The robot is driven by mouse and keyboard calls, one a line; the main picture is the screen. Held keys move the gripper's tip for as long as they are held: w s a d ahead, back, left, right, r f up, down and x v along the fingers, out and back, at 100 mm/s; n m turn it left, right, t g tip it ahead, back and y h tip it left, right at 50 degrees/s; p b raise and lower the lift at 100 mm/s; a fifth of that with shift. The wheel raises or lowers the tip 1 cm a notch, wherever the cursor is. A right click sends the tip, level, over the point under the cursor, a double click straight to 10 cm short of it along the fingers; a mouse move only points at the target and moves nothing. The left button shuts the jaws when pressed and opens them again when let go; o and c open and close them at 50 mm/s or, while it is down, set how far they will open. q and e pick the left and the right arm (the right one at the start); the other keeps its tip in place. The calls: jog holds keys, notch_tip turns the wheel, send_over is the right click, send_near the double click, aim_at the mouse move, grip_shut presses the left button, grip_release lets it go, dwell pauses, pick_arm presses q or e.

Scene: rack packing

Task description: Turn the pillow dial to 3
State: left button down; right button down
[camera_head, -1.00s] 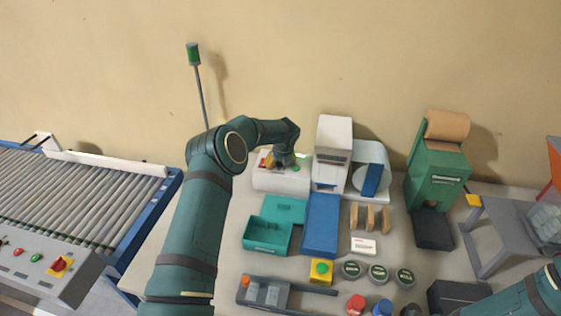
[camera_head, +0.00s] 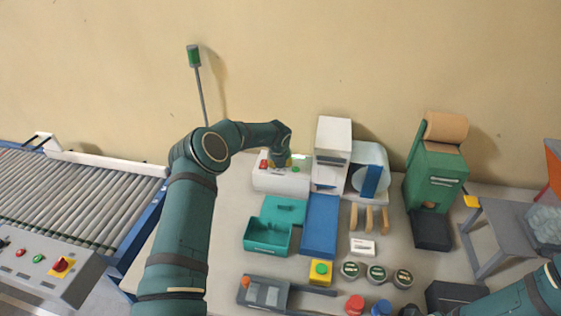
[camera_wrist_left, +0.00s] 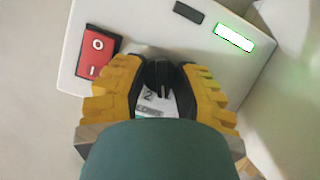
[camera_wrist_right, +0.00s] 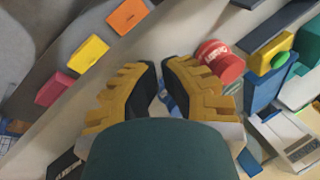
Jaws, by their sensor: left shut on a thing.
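The white pillow machine (camera_head: 280,182) stands at the back of the table, with a red rocker switch (camera_wrist_left: 96,52) and a lit green display (camera_wrist_left: 234,38) on its top. My left gripper (camera_head: 284,164) is over this panel. In the left wrist view its yellow-and-black fingers are shut on the black dial (camera_wrist_left: 158,76). A printed "2" shows just below the dial; the other numbers are hidden, so the exact setting cannot be told. My right gripper (camera_wrist_right: 160,70) holds nothing, its tips a little apart above the table's front area.
A white box-shaped machine (camera_head: 333,135) stands close to the right of the pillow machine. A teal open box (camera_head: 266,248) and a blue panel (camera_head: 320,225) lie in front. A green dispenser (camera_head: 436,182) is farther right, and a roller conveyor (camera_head: 75,200) is at left.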

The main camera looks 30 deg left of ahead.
pick_arm(q)
jog(key=m, duration=0.2)
jog(key=m+h, duration=0.1)
jog(key=shift+a+f+m+h, duration=0.1)
jog(key=shift+a+m+h, duration=0.05)
jog(key=shift+m+h, duration=0.2)
jog(key=m+h, duration=0.1)
jog(key=m, duration=0.2)
jog(key=shift+m, duration=0.35)
jog(key=shift+a+m+h+b, duration=0.1)
jog(key=shift+m+h+b, duration=0.35)
jog(key=shift+m, duration=0.75)
pick_arm(e)
jog(key=shift+f, duration=0.25)
pick_arm(q)
jog(key=shift+m+g+h+b, duration=0.4)
jog(key=shift+m+g+h, duration=0.1)
jog(key=shift+m, duration=0.9)
pick_arm(e)
jog(key=shift+f, duration=0.55)
pick_arm(q)
jog(key=c, duration=0.6)
grip_release()
